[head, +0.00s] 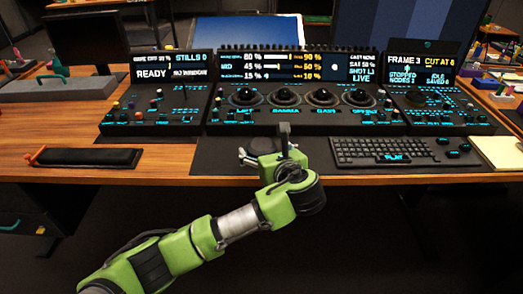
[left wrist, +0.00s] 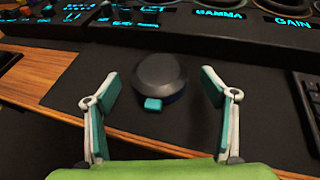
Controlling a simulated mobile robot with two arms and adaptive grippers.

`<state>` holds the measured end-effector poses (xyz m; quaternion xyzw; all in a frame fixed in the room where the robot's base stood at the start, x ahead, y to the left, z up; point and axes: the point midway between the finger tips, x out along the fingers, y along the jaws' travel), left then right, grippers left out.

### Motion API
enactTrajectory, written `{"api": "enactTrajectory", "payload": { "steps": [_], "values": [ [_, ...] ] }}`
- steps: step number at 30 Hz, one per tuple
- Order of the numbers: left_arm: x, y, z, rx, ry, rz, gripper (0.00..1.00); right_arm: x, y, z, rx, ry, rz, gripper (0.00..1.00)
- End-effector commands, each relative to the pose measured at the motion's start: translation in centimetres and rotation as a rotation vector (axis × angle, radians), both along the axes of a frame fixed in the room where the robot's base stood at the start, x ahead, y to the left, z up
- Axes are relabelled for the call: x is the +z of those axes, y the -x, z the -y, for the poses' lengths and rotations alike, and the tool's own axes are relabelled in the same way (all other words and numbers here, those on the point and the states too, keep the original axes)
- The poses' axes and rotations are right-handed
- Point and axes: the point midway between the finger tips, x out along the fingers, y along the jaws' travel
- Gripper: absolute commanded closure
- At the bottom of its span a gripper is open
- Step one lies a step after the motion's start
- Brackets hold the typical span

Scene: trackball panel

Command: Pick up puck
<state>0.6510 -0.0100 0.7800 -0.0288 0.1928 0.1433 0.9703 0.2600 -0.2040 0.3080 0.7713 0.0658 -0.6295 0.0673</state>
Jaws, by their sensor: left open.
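The puck (left wrist: 160,74) is a dark round piece with a small teal tab on its near side, in the left wrist view. It rests on a black mat (left wrist: 262,110) in front of the console. My left gripper (left wrist: 157,82) is open, with one teal-padded finger to the left of the puck and one to the right, and a visible gap on both sides. My right gripper is in neither view.
The trackball console (head: 300,115) stands just behind the mat. A keyboard (head: 385,150) is at the right. A dark wrist rest (head: 90,157) with an orange end lies on the wooden desk (head: 165,165) at the left. A pale pad (head: 497,152) is at the far right.

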Motion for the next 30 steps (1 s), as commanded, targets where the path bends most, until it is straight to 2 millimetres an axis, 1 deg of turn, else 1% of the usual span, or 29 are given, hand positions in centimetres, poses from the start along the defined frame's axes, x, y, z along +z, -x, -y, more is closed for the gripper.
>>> {"api": "enactTrajectory", "payload": {
  "steps": [1,3,6,14,15,17,18,19,22,23,30],
  "values": [
    [-0.5,-0.6,-0.4,0.004,-0.001,0.0,0.23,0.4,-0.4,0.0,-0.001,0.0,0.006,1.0],
    [-0.9,-1.5,-0.7,0.003,-0.003,0.0,0.23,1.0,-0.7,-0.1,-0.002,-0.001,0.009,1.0],
    [-1.2,-2.3,-0.9,0.002,-0.003,0.0,0.23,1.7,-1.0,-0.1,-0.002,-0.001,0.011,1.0],
    [-1.2,-2.5,-0.9,0.001,-0.001,0.0,0.23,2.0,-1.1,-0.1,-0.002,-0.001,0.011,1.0],
    [-1.2,-2.5,-0.9,0.001,-0.001,0.0,0.29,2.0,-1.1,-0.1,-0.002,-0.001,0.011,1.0],
    [-1.2,-2.5,-0.9,0.001,-0.001,0.0,0.44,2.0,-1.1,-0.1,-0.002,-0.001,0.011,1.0],
    [-1.2,-2.5,-0.9,0.0,-0.002,-0.001,0.54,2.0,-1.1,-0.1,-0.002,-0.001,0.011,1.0],
    [-1.2,-2.5,-0.9,0.0,-0.002,-0.001,0.61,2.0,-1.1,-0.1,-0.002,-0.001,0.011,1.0],
    [-1.2,-2.5,-0.9,0.0,-0.002,-0.001,0.61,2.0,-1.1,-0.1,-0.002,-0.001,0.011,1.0],
    [-1.1,-2.5,-0.9,0.001,-0.002,0.001,0.64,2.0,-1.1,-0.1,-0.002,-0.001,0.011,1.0],
    [-1.0,-2.5,-0.9,0.001,-0.002,0.001,0.64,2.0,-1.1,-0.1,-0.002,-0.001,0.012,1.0]
  ]
}}
